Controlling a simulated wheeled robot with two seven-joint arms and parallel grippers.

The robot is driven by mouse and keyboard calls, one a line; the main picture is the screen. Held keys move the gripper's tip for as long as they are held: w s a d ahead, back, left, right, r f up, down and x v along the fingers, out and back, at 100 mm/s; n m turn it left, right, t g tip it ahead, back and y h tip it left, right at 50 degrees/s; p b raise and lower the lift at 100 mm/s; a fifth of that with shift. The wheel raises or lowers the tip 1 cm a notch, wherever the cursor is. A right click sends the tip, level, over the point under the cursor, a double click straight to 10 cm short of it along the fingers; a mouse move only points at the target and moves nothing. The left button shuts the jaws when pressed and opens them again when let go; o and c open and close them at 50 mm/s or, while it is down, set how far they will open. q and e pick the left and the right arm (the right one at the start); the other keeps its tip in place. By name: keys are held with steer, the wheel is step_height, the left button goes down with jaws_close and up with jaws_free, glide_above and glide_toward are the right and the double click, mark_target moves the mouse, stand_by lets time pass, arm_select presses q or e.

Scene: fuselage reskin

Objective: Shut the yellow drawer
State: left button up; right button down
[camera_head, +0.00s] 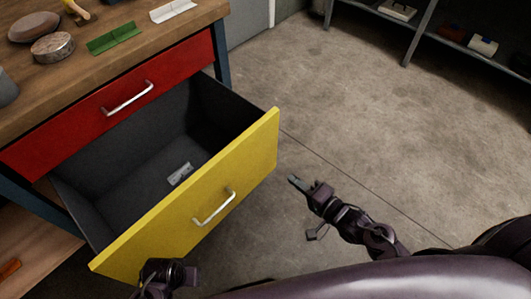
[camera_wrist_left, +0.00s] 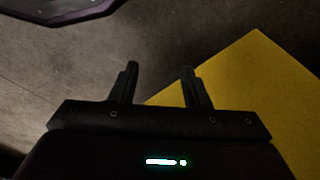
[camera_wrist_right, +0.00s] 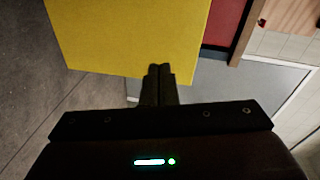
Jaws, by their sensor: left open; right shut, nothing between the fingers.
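The yellow drawer (camera_head: 240,165) is pulled well out below the red drawer, its dark inside showing with a small pale item (camera_head: 180,173) on its floor. Its front carries a silver handle (camera_head: 214,207). My right gripper (camera_head: 293,180) is shut and empty, to the right of the drawer front; in the right wrist view its fingers (camera_wrist_right: 158,72) show against the lower edge of the yellow front (camera_wrist_right: 130,35), contact unclear. My left arm shows at the bottom of the head view, near the front's lower left corner. In the left wrist view my left gripper (camera_wrist_left: 158,72) is open and empty, with the yellow panel (camera_wrist_left: 255,95) beside and behind it.
A dark shelf (camera_head: 455,35) stands at the back right. The concrete floor between is clear.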

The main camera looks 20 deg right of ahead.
steer(key=y, duration=0.2)
glide_toward(246, 139)
steer(key=shift+m+t, duration=0.4)
steer(key=b+x, duration=0.1)
steer(key=x, duration=0.1)
steer(key=b+x, duration=0.1)
steer(key=x, duration=0.1)
steer(key=b+x, duration=0.1)
steer(key=x, duration=0.1)
steer(key=shift+s+f, duration=0.1)
steer(key=shift+f, duration=0.3)
steer(key=shift+w+a, duration=0.35)
steer(key=shift+w, duration=0.05)
arm_select(q)
step_height(246, 139, up, 8)
steer(key=d, duration=0.2)
steer(key=shift+w+r+m, duration=0.2)
steer(key=shift+r+m, duration=0.05)
steer(key=shift+m, duration=0.05)
steer(key=shift+a+r, duration=0.1)
steer(key=shift+r, duration=0.05)
arm_select(e)
steer(key=shift+r, duration=0.1)
